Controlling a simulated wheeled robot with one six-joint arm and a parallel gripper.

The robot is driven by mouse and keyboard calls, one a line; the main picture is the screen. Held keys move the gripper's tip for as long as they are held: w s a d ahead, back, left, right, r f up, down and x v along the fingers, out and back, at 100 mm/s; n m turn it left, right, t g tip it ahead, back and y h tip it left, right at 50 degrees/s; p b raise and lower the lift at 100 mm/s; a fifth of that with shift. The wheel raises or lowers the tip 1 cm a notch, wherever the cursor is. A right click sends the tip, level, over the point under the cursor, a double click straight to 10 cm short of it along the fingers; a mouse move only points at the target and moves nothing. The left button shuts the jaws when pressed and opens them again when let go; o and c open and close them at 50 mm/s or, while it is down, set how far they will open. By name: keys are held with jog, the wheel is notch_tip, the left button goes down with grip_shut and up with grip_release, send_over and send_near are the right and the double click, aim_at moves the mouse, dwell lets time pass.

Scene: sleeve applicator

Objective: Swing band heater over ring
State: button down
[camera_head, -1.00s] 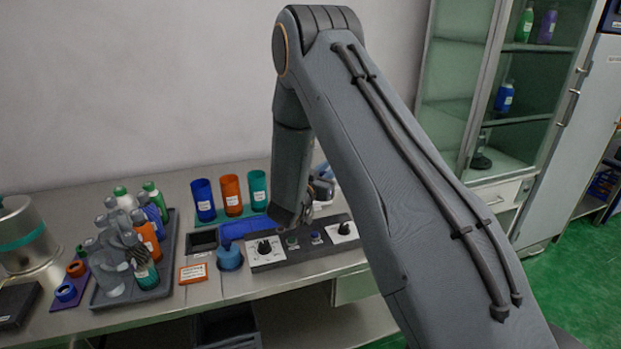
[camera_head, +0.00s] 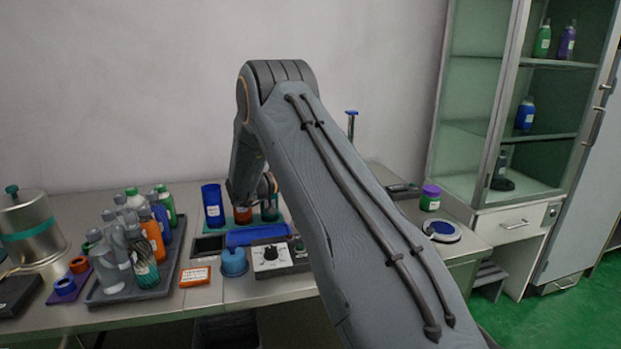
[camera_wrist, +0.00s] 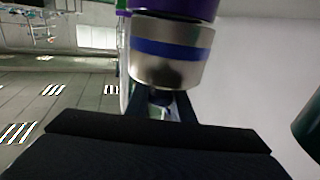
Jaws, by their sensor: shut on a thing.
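In the wrist view, a silver cylinder (camera_wrist: 172,66) with a blue stripe and a purple part above it hangs just past my gripper (camera_wrist: 162,106). It may be the band heater, but I cannot tell for sure. My dark fingers are shut at its lower end, and the contact is partly hidden in shadow. In the head view my arm's end hangs over the back of the bench by the coloured tubes; its fingers are hidden. A blue ring (camera_head: 65,287) and an orange ring (camera_head: 79,265) sit on a purple plate at the left. I cannot tell which ring the task means.
A grey tray (camera_head: 104,298) of bottles, a blue tube (camera_head: 213,206), an orange label block (camera_head: 194,276), a blue domed piece (camera_head: 234,261) and a control box (camera_head: 271,272) crowd the bench. A purple-lidded jar (camera_head: 430,198) and a glass cabinet stand at the right.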

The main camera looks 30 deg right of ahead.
jog(key=shift+w+d+r, duration=0.1)
jog(key=shift+w+r, duration=0.05)
jog(key=shift+r, duration=0.05)
jog(key=c, duration=1.5)
grip_release()
jog(key=shift+d+f, duration=0.1)
jog(key=shift+c, duration=0.2)
jog(key=shift+w, duration=0.1)
jog(key=shift+a, duration=0.2)
jog(key=a+b, duration=0.1)
jog(key=a, duration=0.6)
jog(key=shift+f, duration=0.1)
jog(key=shift+s+a+b, duration=0.2)
jog(key=shift+a+b, duration=0.1)
jog(key=shift+a, duration=0.1)
